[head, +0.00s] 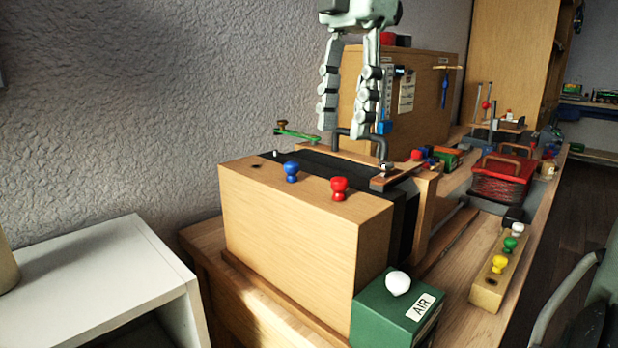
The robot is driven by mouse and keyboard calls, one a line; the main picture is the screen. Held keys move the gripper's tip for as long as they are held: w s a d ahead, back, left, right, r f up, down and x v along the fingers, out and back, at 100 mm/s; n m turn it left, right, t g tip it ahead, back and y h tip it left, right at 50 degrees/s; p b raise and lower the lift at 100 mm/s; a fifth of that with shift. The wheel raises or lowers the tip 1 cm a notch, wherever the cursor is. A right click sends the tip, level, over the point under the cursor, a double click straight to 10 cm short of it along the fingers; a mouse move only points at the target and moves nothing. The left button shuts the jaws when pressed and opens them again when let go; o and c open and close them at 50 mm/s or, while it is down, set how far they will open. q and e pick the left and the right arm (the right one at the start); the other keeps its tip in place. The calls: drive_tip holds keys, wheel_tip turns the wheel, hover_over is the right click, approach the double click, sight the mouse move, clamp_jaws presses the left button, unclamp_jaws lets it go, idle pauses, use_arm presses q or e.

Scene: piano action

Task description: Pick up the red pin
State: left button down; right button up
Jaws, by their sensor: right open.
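The red pin (339,187) stands upright on the top of a large wooden box (290,215), near its right end. A blue pin (291,171) stands on the same top, to the left of it. My right gripper (348,132) points straight down from the top of the picture, its two fingers apart and nothing between them. In the picture its tips are above the red pin and clear of it; they look farther back, over the black part behind the box top. My left gripper does not show.
A green box marked AIR (395,312) with a white knob stands at the front right. A wooden strip (488,287) holds white, green and yellow pins. A red-topped bellows-like block (500,180) lies beyond. A bent dark pipe (365,134) rises behind the box. A white shelf (95,275) is at the left.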

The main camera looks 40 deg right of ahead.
sight(341, 178)
drive_tip(key=f, duration=0.6)
drive_tip(key=shift+s+a+f, duration=0.2)
drive_tip(key=shift+s+a, duration=0.15)
drive_tip(key=shift+f, duration=0.45)
drive_tip(key=shift+a, duration=0.1)
drive_tip(key=shift+w, duration=0.1)
drive_tip(key=c, duration=0.9)
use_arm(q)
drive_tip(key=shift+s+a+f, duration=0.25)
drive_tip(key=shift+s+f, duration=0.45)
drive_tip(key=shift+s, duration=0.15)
use_arm(e)
drive_tip(key=shift+c, duration=0.3)
